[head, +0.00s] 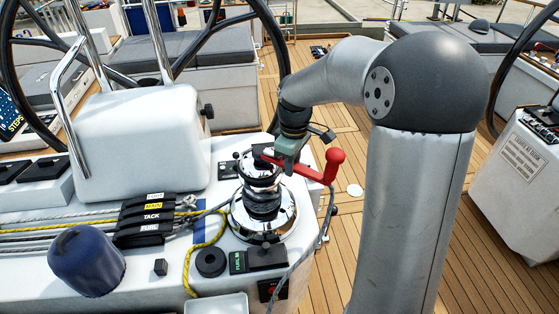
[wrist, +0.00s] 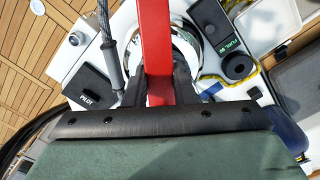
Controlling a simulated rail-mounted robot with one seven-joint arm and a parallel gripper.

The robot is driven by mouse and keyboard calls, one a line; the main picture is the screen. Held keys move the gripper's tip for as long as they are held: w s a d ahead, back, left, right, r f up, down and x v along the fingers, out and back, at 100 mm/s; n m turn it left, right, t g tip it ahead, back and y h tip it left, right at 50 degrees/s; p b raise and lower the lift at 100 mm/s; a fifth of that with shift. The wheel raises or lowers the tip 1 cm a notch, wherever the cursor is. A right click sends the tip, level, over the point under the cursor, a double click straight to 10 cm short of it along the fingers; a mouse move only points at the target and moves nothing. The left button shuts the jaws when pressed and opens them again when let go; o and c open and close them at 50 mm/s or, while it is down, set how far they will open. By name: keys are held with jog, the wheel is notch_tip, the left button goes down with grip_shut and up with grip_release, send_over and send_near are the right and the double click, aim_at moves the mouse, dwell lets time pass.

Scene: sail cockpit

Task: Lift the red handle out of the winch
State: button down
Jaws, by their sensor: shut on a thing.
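The red handle (head: 335,163) lies roughly level over the chrome winch (head: 262,212), its knob end out to the right. My gripper (head: 286,152) is shut on the red arm near the winch end. In the wrist view the red handle (wrist: 155,45) runs between the two dark fingers of my gripper (wrist: 158,88), one on each side. The winch (wrist: 188,42) shows behind it as a chrome ring, mostly covered. The joint between handle and winch top is hidden by my gripper, so I cannot tell whether the handle is still seated.
Black rope clutches (head: 145,218) with several lines stand left of the winch. A blue cover (head: 86,260) is at front left. A black round knob (head: 211,262) and a yellow rope (head: 190,262) lie close by. A grey rope (head: 318,235) hangs right of the winch. Open teak deck (head: 360,215) lies beyond.

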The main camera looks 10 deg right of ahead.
jog(key=shift+r+p, duration=1.3)
jog(key=shift+r, duration=0.6)
